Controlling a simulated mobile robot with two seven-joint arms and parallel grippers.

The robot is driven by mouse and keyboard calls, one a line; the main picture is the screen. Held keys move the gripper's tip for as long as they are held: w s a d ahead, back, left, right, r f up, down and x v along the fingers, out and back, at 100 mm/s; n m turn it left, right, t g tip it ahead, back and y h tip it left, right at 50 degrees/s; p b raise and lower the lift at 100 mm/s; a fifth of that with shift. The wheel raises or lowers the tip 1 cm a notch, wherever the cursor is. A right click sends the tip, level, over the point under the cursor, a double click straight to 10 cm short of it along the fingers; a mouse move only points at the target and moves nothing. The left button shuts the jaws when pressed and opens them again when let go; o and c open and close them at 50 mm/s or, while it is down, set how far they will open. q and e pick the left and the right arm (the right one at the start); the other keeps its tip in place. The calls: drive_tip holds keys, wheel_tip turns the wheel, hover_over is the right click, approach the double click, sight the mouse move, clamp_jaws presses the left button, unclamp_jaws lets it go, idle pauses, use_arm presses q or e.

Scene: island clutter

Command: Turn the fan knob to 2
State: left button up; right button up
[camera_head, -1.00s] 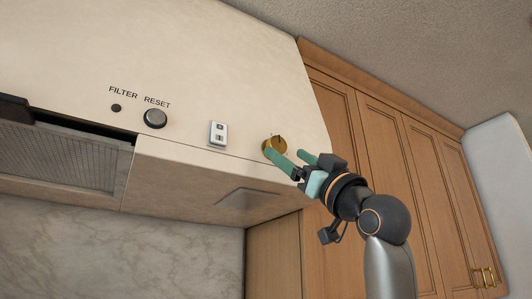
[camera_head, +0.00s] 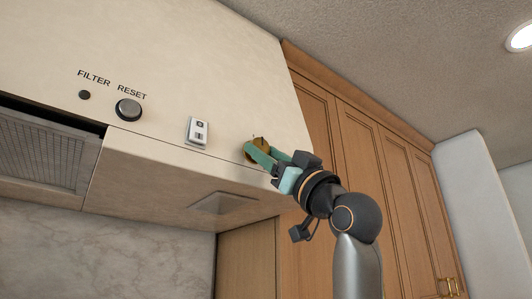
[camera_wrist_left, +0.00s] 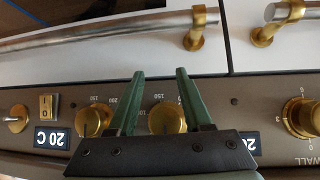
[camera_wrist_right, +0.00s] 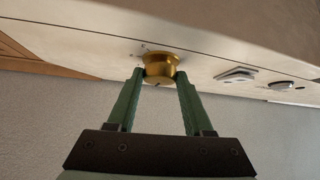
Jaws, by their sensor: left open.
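The gold round knob, the fan knob (camera_head: 263,142), sits on the cream hood front near its right end. My right gripper (camera_head: 259,152) is at it, partly covering it in the head view. In the right wrist view the knob (camera_wrist_right: 161,68) is between the fingertips of my right gripper (camera_wrist_right: 160,76), which press against its two sides. Its marks are too small to read. My left gripper (camera_wrist_left: 160,74) is open and empty, in front of the stove panel with gold knobs (camera_wrist_left: 166,118), and out of the head view.
A white switch (camera_head: 198,132) and a black RESET button (camera_head: 128,109) are left of the knob on the hood (camera_head: 160,60). Wooden cabinets (camera_head: 345,130) stand close on the right. Metal handle bars (camera_wrist_left: 110,32) cross the left wrist view.

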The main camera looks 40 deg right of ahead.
clamp_jaws()
drive_tip(key=shift+m+h, duration=0.5)
drive_tip(key=m+g+h, duration=0.3)
drive_tip(key=m+h, duration=0.3)
drive_tip(key=m, duration=0.2)
drive_tip(key=a+m+g+h, duration=0.1)
drive_tip(key=m+g+h, duration=0.3)
drive_tip(key=m, duration=0.5)
drive_tip(key=a+r+m+g+h, duration=0.1)
drive_tip(key=m+g+h, duration=0.3)
drive_tip(key=m+h, duration=0.3)
drive_tip(key=shift+m+h, duration=0.3)
drive_tip(key=shift+m, duration=0.4)
drive_tip(key=shift+r+m+g+y, duration=0.2)
drive_tip(key=shift+m+g+y, duration=0.2)
drive_tip(key=shift+m+g, duration=1.25)
drive_tip(key=shift+m, duration=0.55)
